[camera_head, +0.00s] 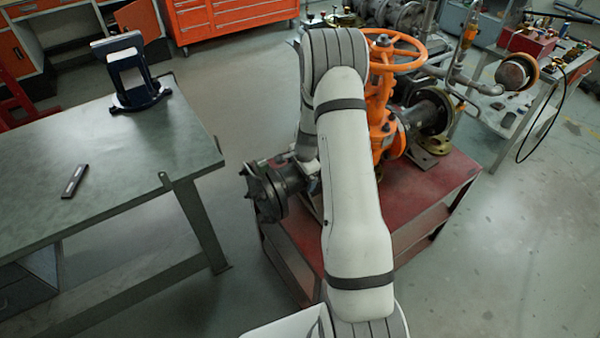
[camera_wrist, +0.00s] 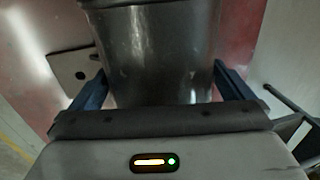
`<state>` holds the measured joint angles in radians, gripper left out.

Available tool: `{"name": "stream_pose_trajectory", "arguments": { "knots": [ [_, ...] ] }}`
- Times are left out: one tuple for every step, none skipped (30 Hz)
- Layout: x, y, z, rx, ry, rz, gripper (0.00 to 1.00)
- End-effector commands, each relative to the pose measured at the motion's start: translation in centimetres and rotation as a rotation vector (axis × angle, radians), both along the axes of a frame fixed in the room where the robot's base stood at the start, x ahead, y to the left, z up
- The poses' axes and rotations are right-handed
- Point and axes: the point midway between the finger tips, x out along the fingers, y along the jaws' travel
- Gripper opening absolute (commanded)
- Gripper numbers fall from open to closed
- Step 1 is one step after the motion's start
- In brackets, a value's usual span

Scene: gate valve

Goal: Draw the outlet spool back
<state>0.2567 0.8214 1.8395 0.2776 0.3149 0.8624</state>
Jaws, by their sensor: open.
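The orange gate valve (camera_head: 381,115) stands on a red-topped stand, partly hidden by my arm. A dark grey spool (camera_head: 288,178) with a flange at its left end sits on the valve's left side. Another dark spool (camera_head: 430,110) sits on its right side; no label shows which is the outlet. My gripper (camera_wrist: 160,68) is open in the wrist view, one blue finger on each side of a dark pipe body (camera_wrist: 160,40). This looks like the left spool. Contact cannot be told. In the head view my arm hides the gripper.
The red stand (camera_head: 410,190) has free floor to its right. A green-grey table (camera_head: 110,165) at left holds a dark-and-white frame (camera_head: 132,72) and a small dark bar (camera_head: 75,181). A floor gap separates table and stand. A metal plate (camera_wrist: 75,66) lies beside the pipe.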

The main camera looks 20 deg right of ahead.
Motion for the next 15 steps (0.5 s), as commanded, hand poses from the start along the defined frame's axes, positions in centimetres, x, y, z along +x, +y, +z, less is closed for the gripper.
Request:
{"name": "stream_pose_trajectory", "arguments": {
  "knots": [
    [0.02,-0.01,0.00,0.000,0.000,0.000,1.00],
    [0.02,-0.01,0.00,0.000,0.000,0.000,1.00],
    [0.01,-0.01,0.01,0.000,0.000,0.000,1.00],
    [0.01,-0.02,0.01,0.000,0.000,0.000,1.00],
    [0.01,-0.02,0.02,0.000,0.000,0.000,1.00],
    [0.00,-0.02,0.02,0.000,0.000,0.000,0.97],
    [0.00,-0.03,0.02,0.000,0.000,0.000,0.94],
    [0.00,-0.03,0.02,0.000,0.000,0.000,0.92],
    [0.00,-0.03,0.03,0.000,0.000,0.000,0.89],
    [-0.01,-0.04,0.03,0.000,0.000,-0.001,0.86],
    [-0.02,-0.04,0.03,0.000,0.000,-0.001,0.84],
    [-0.02,-0.04,0.03,0.000,0.000,-0.001,0.80],
    [-0.03,-0.05,0.02,0.000,0.000,-0.001,0.78],
    [-0.03,-0.05,0.02,0.000,0.000,-0.001,0.75],
    [-0.03,-0.06,0.02,0.000,0.000,-0.001,0.72]
  ]
}}
